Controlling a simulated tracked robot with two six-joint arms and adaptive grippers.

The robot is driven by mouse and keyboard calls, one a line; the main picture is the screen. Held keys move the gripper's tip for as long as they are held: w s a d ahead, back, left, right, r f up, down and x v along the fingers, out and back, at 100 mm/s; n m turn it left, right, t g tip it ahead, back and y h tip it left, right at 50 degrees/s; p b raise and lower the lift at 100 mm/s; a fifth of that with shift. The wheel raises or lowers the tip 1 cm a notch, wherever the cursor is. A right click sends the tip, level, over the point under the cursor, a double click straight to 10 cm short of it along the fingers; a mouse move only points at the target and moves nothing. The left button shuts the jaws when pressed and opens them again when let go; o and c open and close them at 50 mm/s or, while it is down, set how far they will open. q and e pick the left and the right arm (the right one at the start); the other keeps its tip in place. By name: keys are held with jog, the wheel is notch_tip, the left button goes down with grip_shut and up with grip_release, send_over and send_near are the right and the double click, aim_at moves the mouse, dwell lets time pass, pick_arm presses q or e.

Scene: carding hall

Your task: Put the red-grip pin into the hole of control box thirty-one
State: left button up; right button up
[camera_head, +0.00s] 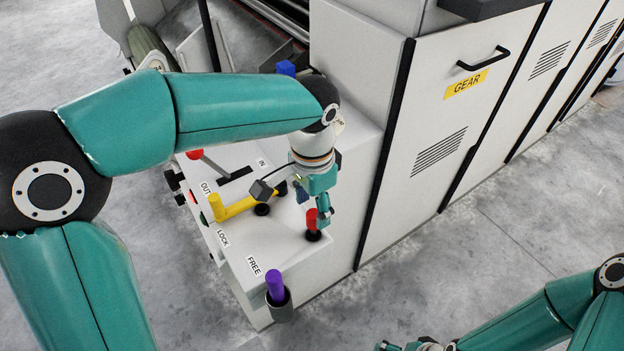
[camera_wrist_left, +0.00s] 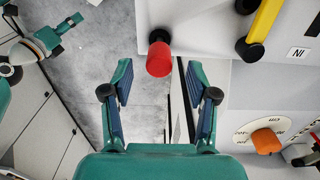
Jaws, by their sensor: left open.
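The red-grip pin (camera_head: 312,220) stands upright at a black round collar near the right edge of the white control box top (camera_head: 270,245). Its red grip (camera_wrist_left: 159,55) also shows in the left wrist view, ahead of the fingertips and apart from them. My left gripper (camera_head: 322,205) is open and empty, close above and beside the grip. A black round socket (camera_head: 262,210) lies by the yellow lever; whether it is an open hole I cannot tell. No box number is readable. My right gripper (camera_head: 405,346) is cut off by the bottom edge; its jaws are unclear.
The yellow lever (camera_head: 240,205) lies across the box top near the LOCK label. A purple-grip pin (camera_head: 275,285) stands in a grey holder at the near corner. A red-knobbed lever (camera_head: 195,154) is at the left. The GEAR cabinet (camera_head: 430,150) rises right; bare floor lies in front.

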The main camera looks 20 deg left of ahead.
pick_arm(q)
notch_tip(320, 180, up, 8)
dwell(0.7)
